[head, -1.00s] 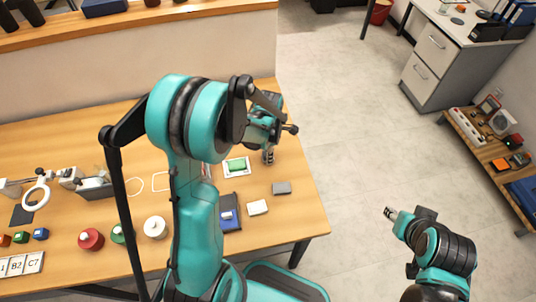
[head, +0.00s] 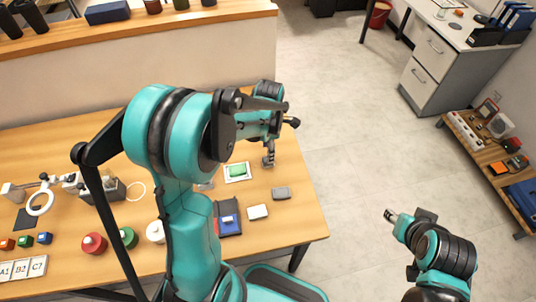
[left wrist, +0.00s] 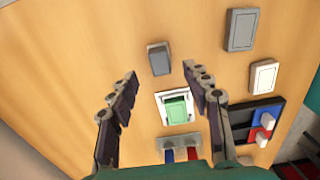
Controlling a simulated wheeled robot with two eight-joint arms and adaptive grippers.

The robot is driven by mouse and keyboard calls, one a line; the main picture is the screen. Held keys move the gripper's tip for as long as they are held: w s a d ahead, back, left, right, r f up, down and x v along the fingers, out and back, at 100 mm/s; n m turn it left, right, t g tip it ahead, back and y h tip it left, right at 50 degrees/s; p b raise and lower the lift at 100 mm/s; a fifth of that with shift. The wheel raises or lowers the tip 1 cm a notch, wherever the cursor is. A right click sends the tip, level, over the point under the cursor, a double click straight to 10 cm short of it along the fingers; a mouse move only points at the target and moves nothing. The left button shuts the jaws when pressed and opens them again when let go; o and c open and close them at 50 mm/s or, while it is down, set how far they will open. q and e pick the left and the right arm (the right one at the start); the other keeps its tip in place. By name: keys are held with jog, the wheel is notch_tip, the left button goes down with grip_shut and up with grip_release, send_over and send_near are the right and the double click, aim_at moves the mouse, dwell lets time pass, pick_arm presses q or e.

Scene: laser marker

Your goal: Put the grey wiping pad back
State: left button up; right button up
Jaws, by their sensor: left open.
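A flat grey pad (head: 281,193) lies near the table's right edge, beside a white pad (head: 257,212). In the left wrist view the grey pad (left wrist: 241,29) is at the upper right, above the white pad (left wrist: 263,76). A smaller dark grey block (left wrist: 159,58) lies beyond the green block; I cannot tell which grey piece is the wiping pad. My left gripper (head: 268,160) is over the table's right part. In the wrist view the left gripper's fingers (left wrist: 165,85) are apart with nothing held between them. My right gripper (head: 391,214) is off the table, its jaw state unclear.
A green block (head: 237,170) sits on a white-framed plate. A dark tray (head: 229,228) with a blue piece is near the front edge. Red, green and white round pieces stand further left. Bare wood lies around the grey pad. A low shelf (head: 480,150) is far right.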

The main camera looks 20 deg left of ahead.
pick_arm(q)
jog(key=s+d+r+m+t+p, duration=0.1)
jog(key=s+d+r+m+t, duration=0.15)
jog(key=r+m, duration=0.35)
jog(key=s+d+r+m+t, duration=0.1)
jog(key=s+r+m, duration=0.3)
jog(key=r+m, duration=0.15)
jog(key=s+d+r+m+t, duration=0.2)
jog(key=s+m, duration=0.4)
jog(key=m, duration=0.8)
jog(key=shift+s+r+t, duration=0.2)
jog(key=shift+s+t, duration=0.2)
jog(key=shift+t, duration=0.45)
jog(key=shift+f, duration=0.1)
